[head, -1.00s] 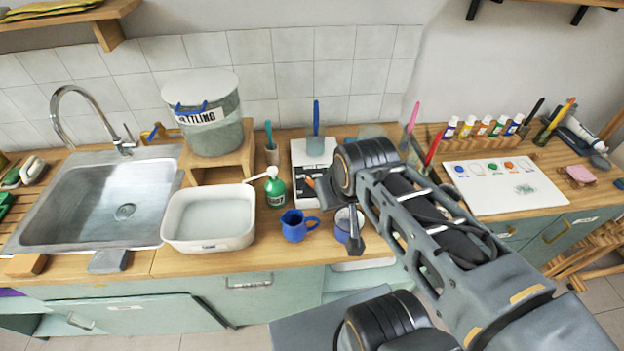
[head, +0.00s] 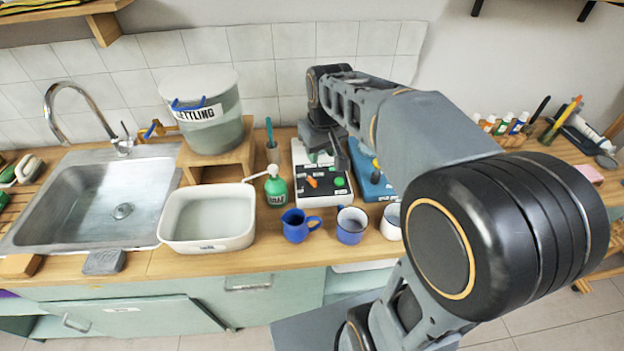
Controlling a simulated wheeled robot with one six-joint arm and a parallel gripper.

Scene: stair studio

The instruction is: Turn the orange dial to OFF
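The orange dial (head: 312,181) is a small orange pointer on the black top panel (head: 322,192) of a white appliance (head: 306,155) on the counter. It points up and to the left in the head view. Small white labels sit around it, too small to read. A green round button (head: 340,182) is to its right. My gripper (head: 328,152) hangs above the back part of the appliance, behind the dial and apart from it. Its fingers are small and partly merged with the grey parts behind, so their opening is unclear.
A blue device (head: 369,183) stands right of the appliance. A green bottle (head: 275,187) and white basin (head: 208,219) are to the left. My arm covers much of the right counter.

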